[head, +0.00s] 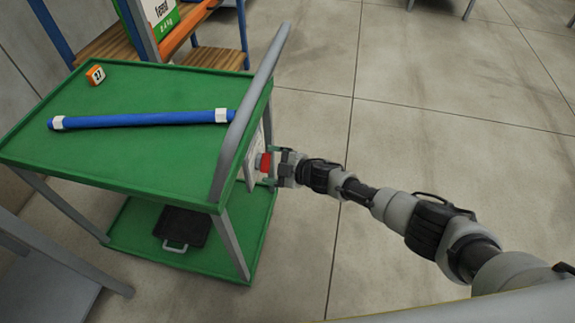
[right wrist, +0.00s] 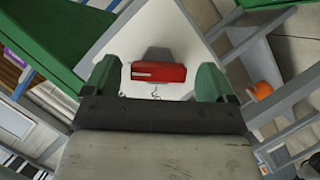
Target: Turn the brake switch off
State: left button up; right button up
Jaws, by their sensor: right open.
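The brake switch (head: 265,162) is a red part on a pale panel (head: 251,172) at the right end of the green cart. In the right wrist view the switch (right wrist: 158,74) is a red bar with a white mark, lying across the picture. My right gripper (head: 271,167) is at the switch. In the right wrist view its green fingertips (right wrist: 156,82) are open, one on each side of the red bar, with gaps showing. I cannot tell which setting the switch is in. My left gripper is not in view.
The green cart (head: 130,165) carries a blue tube (head: 140,119) and a small orange device (head: 95,75). A black case (head: 182,228) lies on its lower shelf. The cart's grey handle bar (head: 250,110) rises close to my right gripper. The floor (head: 430,130) to the right is clear.

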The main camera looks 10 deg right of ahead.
jog(key=p+v, duration=0.1)
jog(key=v, duration=0.8)
jog(key=shift+p, duration=0.4)
jog(key=s+d+f+m+h+p, duration=0.2)
jog(key=s+d+f+m+h, duration=0.35)
jog(key=s+f, duration=0.45)
jog(key=s+d+f+m+h+p, duration=0.2)
jog(key=s+d+f+m+h, duration=0.35)
jog(key=f, duration=0.55)
jog(key=s+d+f+m+g, duration=0.1)
jog(key=s+f+m+g, duration=0.1)
jog(key=s, duration=0.9)
jog(key=s+d+f+m+g+p, duration=0.1)
jog(key=s+f+m+g, duration=0.1)
jog(key=s, duration=0.9)
jog(key=s+d+f+m+g+h+p, duration=0.1)
jog(key=s+d+f+m+g, duration=0.1)
jog(key=s, duration=0.9)
notch_tip(320, 180, down, 3)
jog(key=shift+r+m+g, duration=0.2)
jog(key=shift+m+g, duration=0.3)
jog(key=shift+g, duration=0.1)
